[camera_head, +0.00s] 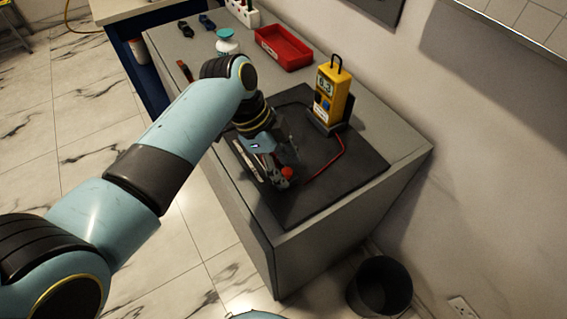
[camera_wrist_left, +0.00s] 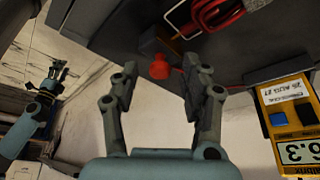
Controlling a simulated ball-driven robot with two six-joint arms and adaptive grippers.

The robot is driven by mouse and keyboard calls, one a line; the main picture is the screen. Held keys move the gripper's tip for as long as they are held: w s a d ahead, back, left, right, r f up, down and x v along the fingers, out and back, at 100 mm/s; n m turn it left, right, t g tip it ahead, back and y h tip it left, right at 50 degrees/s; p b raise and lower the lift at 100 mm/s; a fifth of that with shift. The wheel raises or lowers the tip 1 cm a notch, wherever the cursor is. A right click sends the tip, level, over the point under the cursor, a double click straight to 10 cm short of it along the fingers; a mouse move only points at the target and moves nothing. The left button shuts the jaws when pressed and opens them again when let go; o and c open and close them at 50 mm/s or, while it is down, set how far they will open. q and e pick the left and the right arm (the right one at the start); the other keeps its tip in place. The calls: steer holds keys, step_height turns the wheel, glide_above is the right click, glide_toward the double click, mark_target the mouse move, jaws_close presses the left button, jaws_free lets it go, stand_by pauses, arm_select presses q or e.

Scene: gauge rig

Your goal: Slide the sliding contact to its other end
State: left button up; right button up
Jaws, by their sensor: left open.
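A red knob (camera_head: 288,172), probably on the sliding contact, shows on the black mat just by my left gripper (camera_head: 283,163). In the left wrist view the red knob (camera_wrist_left: 160,66) lies between and just beyond the two spread fingertips of the left gripper (camera_wrist_left: 157,88), with a gap on each side. The left gripper is open and holds nothing. My arm and gripper hide most of the contact's rail in the head view. My right gripper (camera_wrist_left: 59,70) is small at the left of the wrist view, and its jaws are unclear.
A yellow meter (camera_head: 333,98) stands on the black mat (camera_head: 330,165), with a red lead (camera_head: 330,163) running from it. A red tray (camera_head: 284,47) and a teal-topped jar (camera_head: 227,42) stand farther back. A black bin (camera_head: 380,287) is on the floor.

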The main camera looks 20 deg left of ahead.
arm_select(q)
jaws_close()
stand_by(0.3)
steer(key=shift+s, duration=0.1)
